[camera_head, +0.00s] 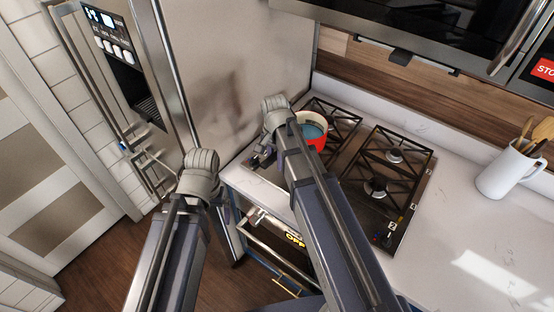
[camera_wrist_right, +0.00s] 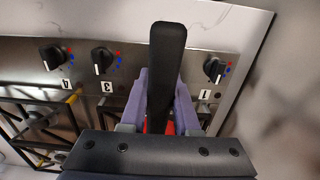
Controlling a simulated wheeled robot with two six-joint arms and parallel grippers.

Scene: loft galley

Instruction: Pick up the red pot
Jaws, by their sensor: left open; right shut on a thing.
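The red pot (camera_head: 313,133), with a pale rim and bluish inside, sits on the left burner area of the stove, partly covered by my right arm. My right gripper (camera_head: 263,154) is at the pot's left side in the head view. In the right wrist view, the purple fingers of my right gripper (camera_wrist_right: 166,102) are shut around the pot's black handle (camera_wrist_right: 167,50). A bit of red shows between and beside the fingers. My left gripper (camera_head: 192,184) is apart from the pot, in front of the fridge and left of the counter; its fingertips are hard to make out.
The gas stove (camera_head: 408,165) has black grates, and its knobs (camera_wrist_right: 104,60) show close to my right gripper. A white jug of utensils (camera_head: 507,170) stands on the right counter. A microwave hangs above. A fridge (camera_head: 235,60) stands left of the stove.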

